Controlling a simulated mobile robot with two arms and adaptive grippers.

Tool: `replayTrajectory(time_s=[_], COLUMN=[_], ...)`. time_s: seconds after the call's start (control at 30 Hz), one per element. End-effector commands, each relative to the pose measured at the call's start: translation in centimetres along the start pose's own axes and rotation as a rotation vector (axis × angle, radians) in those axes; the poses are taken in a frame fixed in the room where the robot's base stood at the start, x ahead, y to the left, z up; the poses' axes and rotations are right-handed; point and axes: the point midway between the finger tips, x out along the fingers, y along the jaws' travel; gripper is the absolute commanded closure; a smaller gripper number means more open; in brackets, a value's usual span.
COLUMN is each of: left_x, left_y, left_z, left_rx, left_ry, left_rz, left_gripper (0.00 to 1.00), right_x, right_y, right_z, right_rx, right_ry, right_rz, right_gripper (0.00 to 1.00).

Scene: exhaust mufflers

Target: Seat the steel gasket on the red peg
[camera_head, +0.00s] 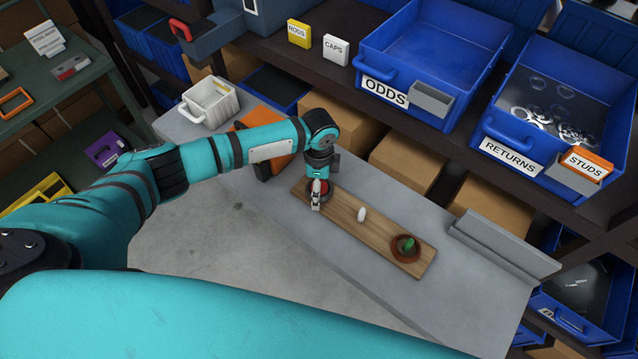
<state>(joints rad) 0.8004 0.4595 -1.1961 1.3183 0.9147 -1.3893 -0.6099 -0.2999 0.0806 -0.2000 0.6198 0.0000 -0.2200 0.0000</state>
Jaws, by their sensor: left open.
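A wooden board (338,212) lies on the grey bench and carries a row of pegs. A white peg (362,214) stands bare in the middle. A green peg (409,243) stands at the right end with a brown ring (404,254) around its base. My left gripper (316,204) points down over the left end of the board, with its fingers open. Something red and dark (326,186) shows around and behind the fingers there; the gripper mostly covers it, so I cannot make out the red peg or the steel gasket clearly. My right gripper is out of view.
An orange-and-dark object (263,118) and a white basket (209,103) are on the bench behind my left arm. A grey angled ledge (503,243) is at the right. Blue bins (430,45) stand on the shelf behind. The bench front is clear.

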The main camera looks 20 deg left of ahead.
Motion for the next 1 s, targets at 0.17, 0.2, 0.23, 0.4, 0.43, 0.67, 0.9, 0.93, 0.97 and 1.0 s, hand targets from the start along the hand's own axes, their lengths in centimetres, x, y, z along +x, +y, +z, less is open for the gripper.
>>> replayTrajectory(time_s=[0.17, 0.2, 0.23, 0.4, 0.43, 0.67, 0.9, 0.93, 0.97, 1.0], left_x=[-1.1, -1.6, -2.1, -5.8, -6.5, -10.6, -12.0, -12.0, -12.0, -12.0], left_y=[-0.1, -0.1, -0.1, -0.1, -0.1, -0.1, 0.0, 0.0, 0.0, 0.0], left_z=[0.0, 0.0, 0.0, 0.0, 0.0, 0.0, 0.0, 0.0, 0.0, 0.0], left_rx=[0.0, 0.0, 0.0, 0.001, 0.001, 0.0, -0.001, -0.001, -0.001, -0.001], left_ry=[0.001, 0.001, 0.002, 0.001, 0.002, 0.001, -0.001, -0.001, -0.001, -0.001], left_rz=[-0.001, -0.001, -0.002, -0.004, -0.004, -0.002, 0.0, 0.0, 0.0, 0.0], left_gripper=[0.09, 0.09, 0.09, 0.09, 0.09, 0.09, 0.09, 0.09, 0.09, 0.09], right_x=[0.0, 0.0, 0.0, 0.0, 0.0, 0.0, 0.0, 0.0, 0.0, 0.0], right_y=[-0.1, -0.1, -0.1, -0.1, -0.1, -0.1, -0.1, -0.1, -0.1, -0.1], right_z=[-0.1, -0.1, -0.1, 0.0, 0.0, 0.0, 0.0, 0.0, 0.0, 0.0], right_rx=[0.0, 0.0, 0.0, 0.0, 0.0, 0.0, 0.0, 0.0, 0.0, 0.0], right_ry=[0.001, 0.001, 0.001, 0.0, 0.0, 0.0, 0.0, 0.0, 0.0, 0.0], right_rz=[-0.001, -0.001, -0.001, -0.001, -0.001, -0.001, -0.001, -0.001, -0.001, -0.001], right_gripper=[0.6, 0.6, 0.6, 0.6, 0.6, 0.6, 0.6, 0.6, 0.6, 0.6])
